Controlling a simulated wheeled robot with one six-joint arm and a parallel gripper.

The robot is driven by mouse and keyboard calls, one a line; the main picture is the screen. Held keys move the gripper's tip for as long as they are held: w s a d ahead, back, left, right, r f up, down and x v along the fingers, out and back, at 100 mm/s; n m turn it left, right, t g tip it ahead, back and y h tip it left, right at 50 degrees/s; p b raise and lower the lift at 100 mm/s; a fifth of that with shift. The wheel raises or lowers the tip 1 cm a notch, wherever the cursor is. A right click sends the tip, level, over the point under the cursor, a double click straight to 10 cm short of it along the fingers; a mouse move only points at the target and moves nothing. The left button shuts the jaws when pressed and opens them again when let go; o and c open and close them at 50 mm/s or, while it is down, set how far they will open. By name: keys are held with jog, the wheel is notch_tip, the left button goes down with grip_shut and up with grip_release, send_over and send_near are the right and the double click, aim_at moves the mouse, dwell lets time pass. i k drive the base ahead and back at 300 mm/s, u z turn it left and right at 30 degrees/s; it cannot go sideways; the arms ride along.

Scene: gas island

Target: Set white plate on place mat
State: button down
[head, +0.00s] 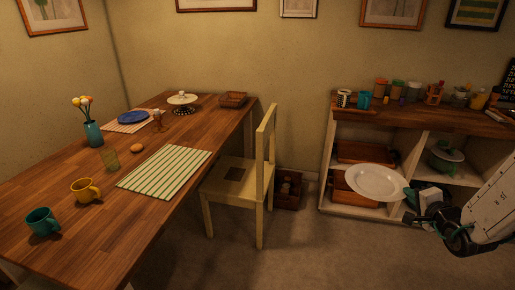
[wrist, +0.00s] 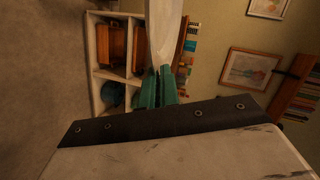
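The white plate (head: 374,182) is in the air in front of the low shelf, tilted slightly toward the head camera. My gripper (head: 411,194) is at its right edge and appears shut on its rim. In the wrist view the plate (wrist: 164,28) shows edge-on between the green fingers (wrist: 158,84). The green-and-white striped place mat (head: 165,171) lies flat and empty on the wooden table (head: 225,133), far to the left of my gripper. A second mat (head: 112,127) lies under a blue plate (head: 133,117) at the table's far left.
A pale yellow chair (head: 238,180) stands at the table's right side, between the mat and my gripper. A yellow mug (head: 85,190), teal mug (head: 42,222), glass (head: 110,159) and vase (head: 93,133) stand left of the striped mat. The shelf (head: 326,165) is behind the plate.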

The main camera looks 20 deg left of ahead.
aim_at(176, 159)
jog(key=u, duration=0.35)
jog(key=i, duration=0.9)
jog(key=u, duration=1.5)
jog(key=i, duration=0.6)
jog(key=u, duration=0.65)
